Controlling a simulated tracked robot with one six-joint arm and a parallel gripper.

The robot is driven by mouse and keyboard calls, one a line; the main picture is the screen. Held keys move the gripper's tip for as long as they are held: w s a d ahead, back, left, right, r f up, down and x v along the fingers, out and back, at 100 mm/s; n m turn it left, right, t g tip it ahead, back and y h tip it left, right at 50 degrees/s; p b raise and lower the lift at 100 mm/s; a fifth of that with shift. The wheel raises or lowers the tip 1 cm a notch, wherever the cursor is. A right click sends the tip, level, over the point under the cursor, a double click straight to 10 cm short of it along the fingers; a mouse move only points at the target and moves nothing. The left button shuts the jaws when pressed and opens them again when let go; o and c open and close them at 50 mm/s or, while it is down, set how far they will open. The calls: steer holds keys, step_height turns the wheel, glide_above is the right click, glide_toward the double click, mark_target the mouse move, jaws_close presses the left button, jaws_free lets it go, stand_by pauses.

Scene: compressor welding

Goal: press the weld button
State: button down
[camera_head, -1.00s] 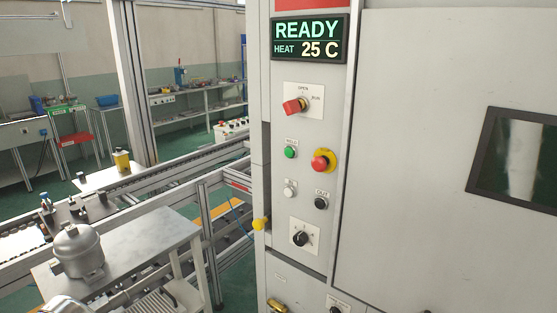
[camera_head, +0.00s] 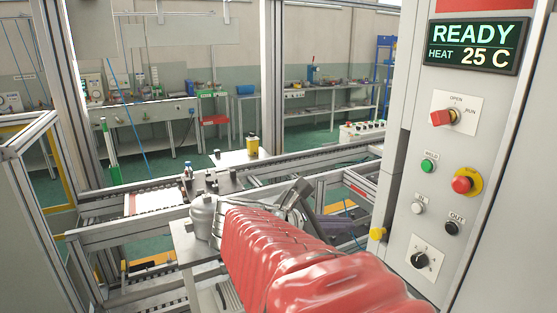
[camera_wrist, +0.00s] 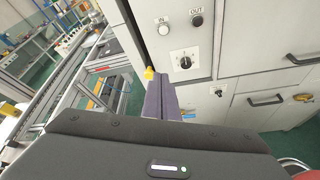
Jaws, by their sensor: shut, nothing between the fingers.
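The green weld button (camera_head: 428,166), labelled WELD, is on the grey control panel at the right of the head view, left of and above the red emergency stop (camera_head: 466,181). It is outside the wrist view. My gripper (camera_wrist: 161,82) shows in the wrist view as dark purple-grey fingers, shut and empty, in front of the lower panel. In the head view, my red-sleeved arm reaches in from the bottom, and the gripper (camera_head: 325,222) is left of the panel, clear of the weld button. The display (camera_head: 474,46) reads READY, HEAT 25 C.
A red key switch (camera_head: 442,118) is above the weld button. The IN button (camera_head: 418,207), OUT button (camera_head: 451,228) and black knob (camera_head: 420,260) are below it. A yellow knob (camera_head: 377,234) juts from the cabinet's left edge. A compressor (camera_head: 201,214) stands left of my arm.

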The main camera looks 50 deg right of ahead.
mark_target(424, 167)
steer(key=s+d+r+n+g+h, duration=0.2)
steer(key=d+r+n+g+h, duration=0.1)
steer(key=d+r, duration=0.3)
step_height(424, 167, up, 2)
steer(key=shift+s+d+r+n+h, duration=0.1)
steer(key=shift+s+d+n+h, duration=0.2)
steer(key=shift+d+h, duration=0.1)
steer(key=shift+x, duration=6.95)
steer(key=shift+s, duration=0.2)
